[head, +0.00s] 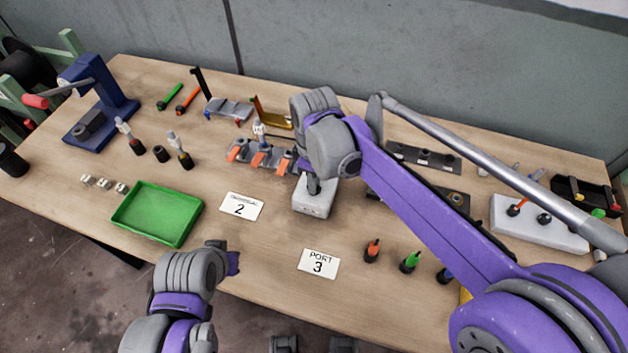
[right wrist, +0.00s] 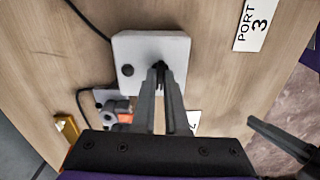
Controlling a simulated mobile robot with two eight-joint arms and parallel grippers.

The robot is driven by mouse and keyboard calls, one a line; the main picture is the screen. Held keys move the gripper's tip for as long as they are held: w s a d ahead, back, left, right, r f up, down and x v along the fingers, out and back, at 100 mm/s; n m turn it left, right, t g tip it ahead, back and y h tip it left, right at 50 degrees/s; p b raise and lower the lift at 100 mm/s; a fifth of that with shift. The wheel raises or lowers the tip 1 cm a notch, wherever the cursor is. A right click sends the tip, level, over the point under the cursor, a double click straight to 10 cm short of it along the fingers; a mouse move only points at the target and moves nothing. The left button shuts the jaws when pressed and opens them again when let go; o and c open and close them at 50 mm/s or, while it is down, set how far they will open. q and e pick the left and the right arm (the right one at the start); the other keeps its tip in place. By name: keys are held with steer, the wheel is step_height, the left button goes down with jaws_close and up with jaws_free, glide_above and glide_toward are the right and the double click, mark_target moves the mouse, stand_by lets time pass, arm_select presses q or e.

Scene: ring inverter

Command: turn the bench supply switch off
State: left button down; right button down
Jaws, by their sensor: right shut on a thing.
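The bench supply is a pale box (head: 313,203) in the middle of the bench, behind the port 3 card. In the right wrist view the box (right wrist: 140,48) shows a black round knob (right wrist: 127,71) and a small dark switch (right wrist: 161,66). My right gripper (head: 313,187) is over the top of the box. In the right wrist view the fingertips of my right gripper (right wrist: 159,69) are shut on the dark switch and hide most of it. The switch's on or off position cannot be told. My left gripper (head: 234,262) is low at the bench's front edge, away from the box; its jaws are unclear.
A green tray (head: 157,214) lies to the left. A card with 2 (head: 241,207) and a port 3 card (head: 318,263) lie near the box. Orange-tipped clamps (head: 258,160) stand close behind it. A black cable (right wrist: 88,18) leaves the box. Bare wood lies in front.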

steer(key=shift+n, duration=0.5)
steer(key=c, duration=0.9)
jaws_free()
steer(key=shift+c, duration=0.2)
step_height(320, 180, up, 11)
steer(key=shift+p, duration=0.35)
steer(key=shift+f, duration=0.1)
